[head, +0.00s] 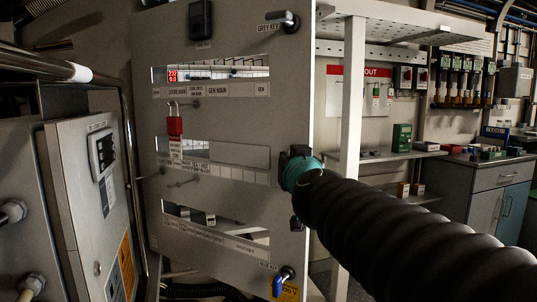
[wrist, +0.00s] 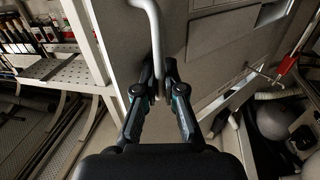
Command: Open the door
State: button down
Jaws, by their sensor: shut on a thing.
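The door (head: 225,120) is a light grey panel with cut-out windows and printed labels, in the middle of the head view. A bent grey bar handle (wrist: 151,20) stands off its face in the wrist view. My gripper (wrist: 157,80) is shut on the lower end of this handle, with one finger on each side. In the head view my gripper (head: 297,158) is at the door's right edge, about mid-height, and hides the handle there. A grey key lock (head: 281,20) sits at the door's top right, and a blue key lock (head: 283,279) at its bottom right.
A red padlock (head: 174,128) hangs on the door's left part. A grey control cabinet (head: 90,200) stands close at the left. White shelving (head: 353,100) stands behind the door's right edge. A workbench (head: 475,185) is at the far right.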

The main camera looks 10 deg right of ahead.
jog(key=shift+r, duration=0.15)
jog(key=c, duration=1.3)
grip_release()
jog(key=shift+o, duration=0.2)
jog(key=shift+d, duration=0.2)
jog(key=s, duration=1.2)
jog(key=shift+a, duration=0.45)
